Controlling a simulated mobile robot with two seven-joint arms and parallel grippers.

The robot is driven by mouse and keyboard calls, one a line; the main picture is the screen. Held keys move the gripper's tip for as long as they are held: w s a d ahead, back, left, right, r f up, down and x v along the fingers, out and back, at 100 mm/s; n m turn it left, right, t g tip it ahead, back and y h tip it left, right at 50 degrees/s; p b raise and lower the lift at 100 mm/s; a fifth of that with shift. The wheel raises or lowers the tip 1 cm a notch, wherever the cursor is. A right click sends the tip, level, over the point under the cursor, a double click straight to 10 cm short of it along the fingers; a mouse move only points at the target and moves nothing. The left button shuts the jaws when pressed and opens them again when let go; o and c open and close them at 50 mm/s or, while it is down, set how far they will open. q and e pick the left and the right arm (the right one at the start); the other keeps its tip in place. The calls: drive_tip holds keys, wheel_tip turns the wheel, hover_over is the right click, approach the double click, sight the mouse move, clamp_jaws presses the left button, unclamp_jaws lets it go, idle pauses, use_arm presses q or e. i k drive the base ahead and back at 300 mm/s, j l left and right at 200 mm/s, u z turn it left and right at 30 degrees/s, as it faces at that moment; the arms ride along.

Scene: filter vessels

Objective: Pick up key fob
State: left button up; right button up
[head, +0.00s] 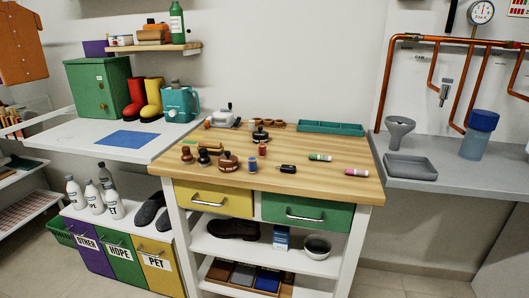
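The key fob (288,169) looks like a small black piece with a lighter end. It lies on the wooden top of the middle workbench (330,185), right of centre and near the front edge. Nothing covers it. A small blue spool-like item (252,164) stands to its left, and a green and white marker (320,157) lies to its right. Neither of my grippers shows in the head view.
Round wooden-handled tools (228,162) stand left on the bench. A red spool-like item (262,149) is behind, and a pink marker (356,172) lies right. A teal tray (331,128) sits at the back. Bare wood surrounds the fob's front side.

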sight(284, 168)
drive_tip(key=i+j, duration=0.35)
drive_tip(key=i, duration=0.2)
drive_tip(key=i+j, duration=0.35)
drive_tip(key=i, duration=0.15)
drive_tip(key=z, duration=0.05)
